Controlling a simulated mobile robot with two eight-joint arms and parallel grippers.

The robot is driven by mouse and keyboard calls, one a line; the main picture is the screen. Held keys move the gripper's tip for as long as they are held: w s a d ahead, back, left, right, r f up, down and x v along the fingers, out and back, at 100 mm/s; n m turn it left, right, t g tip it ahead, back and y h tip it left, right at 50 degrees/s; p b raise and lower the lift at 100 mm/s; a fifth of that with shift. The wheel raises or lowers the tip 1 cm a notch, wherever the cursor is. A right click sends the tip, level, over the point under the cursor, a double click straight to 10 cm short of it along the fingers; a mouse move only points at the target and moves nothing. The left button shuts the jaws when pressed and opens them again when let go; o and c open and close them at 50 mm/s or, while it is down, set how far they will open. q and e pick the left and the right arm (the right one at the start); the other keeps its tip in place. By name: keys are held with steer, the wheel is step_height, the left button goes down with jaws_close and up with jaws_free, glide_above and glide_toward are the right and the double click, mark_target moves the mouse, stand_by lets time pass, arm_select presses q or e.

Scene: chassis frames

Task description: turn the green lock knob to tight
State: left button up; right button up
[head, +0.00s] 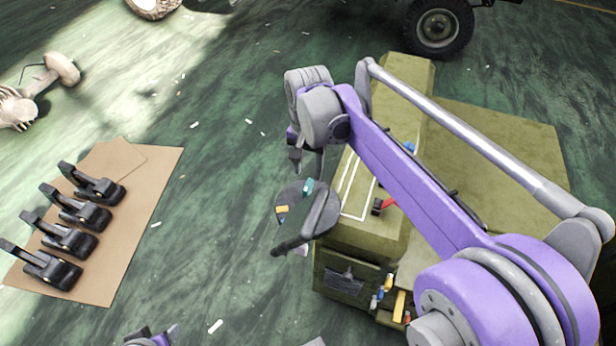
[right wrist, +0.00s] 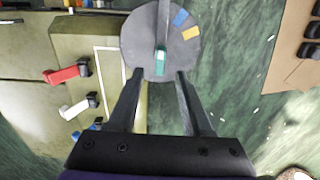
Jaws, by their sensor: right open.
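The green lock knob (right wrist: 160,57) is a small bar on a round dark grey disc (right wrist: 140,42). In the right wrist view it stands upright in the picture, away from the blue mark (right wrist: 180,18) and yellow mark (right wrist: 191,33) at the disc's upper right. In the head view the knob (head: 308,186) is partly hidden by my right gripper (head: 307,166). My right gripper (right wrist: 160,73) is open, its fingertips on either side of the knob's near end; contact is not clear. My left gripper (head: 152,338) barely shows at the bottom edge.
An olive cabinet (head: 346,262) with a red lever (head: 390,203) and a blue-tipped lever (head: 409,146) stands beside the disc. Several black clamps (head: 62,239) lie on a brown board (head: 150,180) at left. The green floor between is mostly clear.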

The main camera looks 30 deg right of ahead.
mark_target(308, 185)
arm_select(q)
steer(key=shift+r, duration=0.25)
arm_select(e)
step_height(308, 185, up, 5)
steer(key=shift+r, duration=0.1)
stand_by(0.4)
